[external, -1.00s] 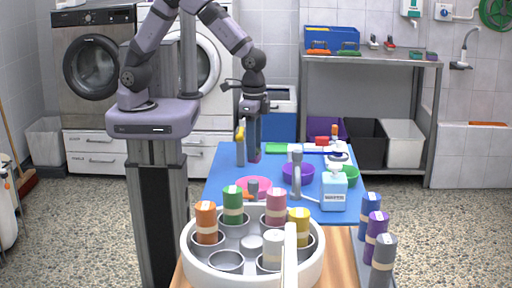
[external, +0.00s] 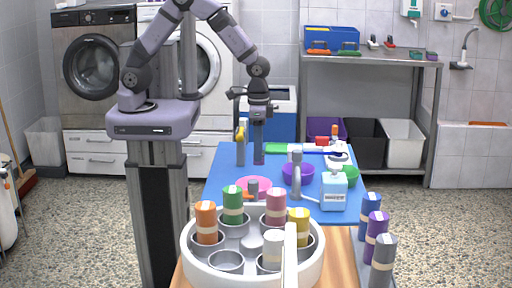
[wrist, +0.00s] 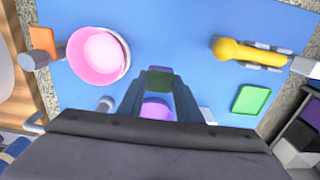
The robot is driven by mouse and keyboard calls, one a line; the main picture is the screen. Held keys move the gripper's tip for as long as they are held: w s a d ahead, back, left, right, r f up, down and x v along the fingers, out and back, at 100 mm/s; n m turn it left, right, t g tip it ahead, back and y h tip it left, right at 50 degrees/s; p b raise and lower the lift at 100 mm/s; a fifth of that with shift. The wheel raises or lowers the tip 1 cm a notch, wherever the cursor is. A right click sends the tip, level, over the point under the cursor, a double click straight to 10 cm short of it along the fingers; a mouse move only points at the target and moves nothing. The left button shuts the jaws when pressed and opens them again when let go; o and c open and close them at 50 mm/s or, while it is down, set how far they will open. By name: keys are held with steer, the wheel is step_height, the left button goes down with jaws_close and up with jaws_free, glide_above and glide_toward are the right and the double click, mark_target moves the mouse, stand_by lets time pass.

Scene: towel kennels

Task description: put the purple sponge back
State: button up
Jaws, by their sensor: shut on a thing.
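My gripper (external: 259,154) points down over the blue table mat (external: 228,188). It is shut on the purple sponge (external: 259,160), of which only a small purple end shows below the fingers. In the wrist view the sponge (wrist: 160,78) is between the fingertips, with a dark green face showing. Much of it is hidden by the fingers. I cannot tell for sure whether it is clear of the mat.
A pink bowl (wrist: 98,55) and a purple bowl (external: 298,173) are close by. A soap bottle (external: 334,192) and a round caddy (external: 200,262) stand nearer the camera. A steel shelf (external: 375,59) stands behind.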

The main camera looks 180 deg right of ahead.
mark_target(258, 164)
steer(key=shift+f+p, duration=0.4)
steer(key=shift+f, duration=2.35)
steer(key=shift+f, duration=0.1)
steer(key=shift+f, duration=0.1)
steer(key=o, duration=0.9)
step_height(258, 164, up, 12)
steer(key=shift+r+b, duration=0.25)
steer(key=shift+b, duration=0.8)
steer(key=shift+w, duration=0.1)
